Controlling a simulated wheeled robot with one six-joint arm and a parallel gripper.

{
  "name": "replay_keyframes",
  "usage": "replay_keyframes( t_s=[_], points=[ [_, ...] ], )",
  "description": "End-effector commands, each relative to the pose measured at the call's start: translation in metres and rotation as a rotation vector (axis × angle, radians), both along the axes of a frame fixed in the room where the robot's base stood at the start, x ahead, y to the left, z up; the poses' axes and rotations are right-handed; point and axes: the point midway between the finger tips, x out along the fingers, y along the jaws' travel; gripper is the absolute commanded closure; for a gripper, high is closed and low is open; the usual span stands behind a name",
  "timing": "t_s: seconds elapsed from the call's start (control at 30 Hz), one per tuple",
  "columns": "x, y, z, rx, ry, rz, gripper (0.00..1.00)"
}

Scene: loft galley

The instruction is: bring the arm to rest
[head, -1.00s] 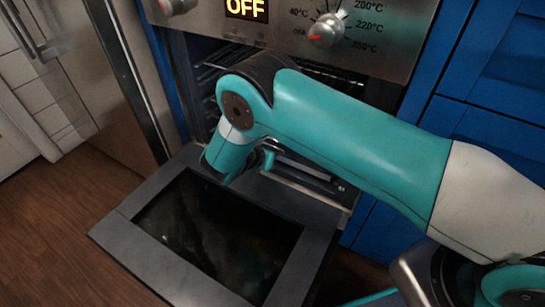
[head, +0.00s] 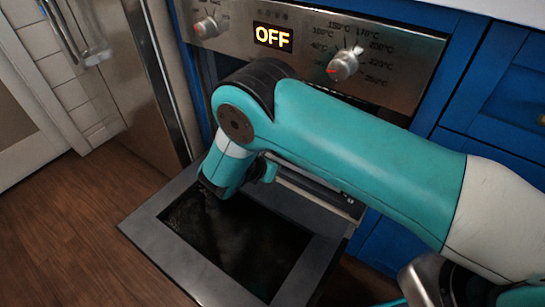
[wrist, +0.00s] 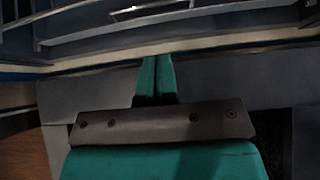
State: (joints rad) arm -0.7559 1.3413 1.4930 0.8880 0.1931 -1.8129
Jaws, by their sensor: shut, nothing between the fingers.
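My gripper (wrist: 156,78) shows in the wrist view with its two teal fingers pressed together and nothing between them. In the head view my teal arm reaches across the front of the oven, and its wrist bends down over the open oven door (head: 150,228). The fingertips are mostly hidden behind my wrist in the head view. I cannot tell whether my gripper touches the door. In the wrist view the fingers point toward the oven opening, with metal racks (wrist: 150,30) beyond them.
The oven's control panel (head: 300,50) has a display reading OFF and two knobs. The door lies folded down, its dark glass (head: 240,245) facing up. Blue cabinets (head: 500,110) stand at the right, a steel appliance (head: 125,80) at the left. Wooden floor (head: 70,220) is clear at lower left.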

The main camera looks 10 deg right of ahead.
Motion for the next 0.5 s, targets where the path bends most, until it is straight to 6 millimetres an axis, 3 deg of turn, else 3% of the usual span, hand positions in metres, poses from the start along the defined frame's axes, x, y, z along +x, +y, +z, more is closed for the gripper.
replay_keyframes(
  t_s=[0.27, 0.37, 0.5],
  points=[
    [-0.001, 0.003, 0.008, 0.023, -0.002, -0.017, 1.00],
    [0.000, 0.003, 0.028, 0.116, -0.013, -0.089, 1.00],
    [-0.005, 0.001, 0.082, 0.360, -0.029, -0.301, 1.00]
  ],
)
